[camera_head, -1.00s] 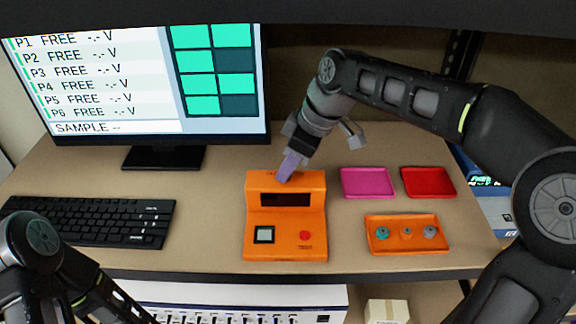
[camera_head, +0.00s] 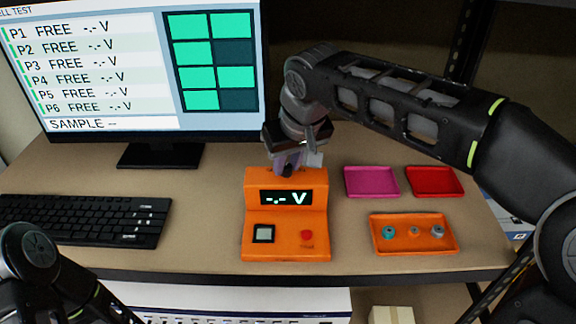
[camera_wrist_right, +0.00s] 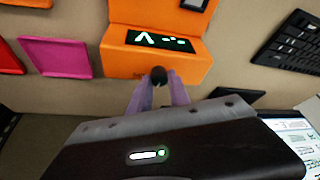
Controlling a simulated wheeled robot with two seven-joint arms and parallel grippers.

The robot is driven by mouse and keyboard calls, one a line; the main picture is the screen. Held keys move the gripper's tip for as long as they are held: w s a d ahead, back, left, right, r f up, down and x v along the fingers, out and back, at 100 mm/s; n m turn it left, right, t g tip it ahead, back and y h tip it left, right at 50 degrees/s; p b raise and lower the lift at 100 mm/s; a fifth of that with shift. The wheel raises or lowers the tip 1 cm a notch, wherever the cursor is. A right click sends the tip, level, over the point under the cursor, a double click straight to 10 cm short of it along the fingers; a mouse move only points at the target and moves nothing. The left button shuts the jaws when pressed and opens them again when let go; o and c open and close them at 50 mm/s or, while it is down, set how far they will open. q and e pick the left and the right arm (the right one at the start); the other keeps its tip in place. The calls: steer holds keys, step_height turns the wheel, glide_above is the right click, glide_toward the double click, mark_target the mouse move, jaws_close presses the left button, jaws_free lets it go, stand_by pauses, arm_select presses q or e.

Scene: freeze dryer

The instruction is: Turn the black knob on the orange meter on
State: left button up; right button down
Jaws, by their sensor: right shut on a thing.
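The orange meter (camera_head: 256,227) stands at the middle of the desk in the head view. Its display (camera_head: 285,198) is lit and reads "-.- V". It has a dark square socket and a red button on its front. The black knob (camera_head: 287,171) is at the top of the meter, and also shows in the right wrist view (camera_wrist_right: 158,76). My right gripper (camera_wrist_right: 158,85) has its two purple fingers shut on the knob, one on each side. My left arm shows at the lower left of the head view, but its gripper is out of sight.
A monitor (camera_head: 90,75) and keyboard (camera_head: 85,220) are on the left. Right of the meter lie a magenta tray (camera_head: 371,181), a red tray (camera_head: 433,181) and an orange tray (camera_head: 410,247) holding three small round parts. Bare desk lies between keyboard and meter.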

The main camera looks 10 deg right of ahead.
steer(key=m+h+b, duration=0.1)
steer(key=m, duration=0.2)
steer(key=shift+a+m, duration=0.1)
steer(key=shift+m, duration=0.2)
steer(key=shift+m+h, duration=0.7)
steer(key=shift+m, duration=0.5)
steer(key=c, duration=1.2)
jaws_free()
steer(key=shift+c, duration=0.2)
steer(key=shift+r, duration=0.15)
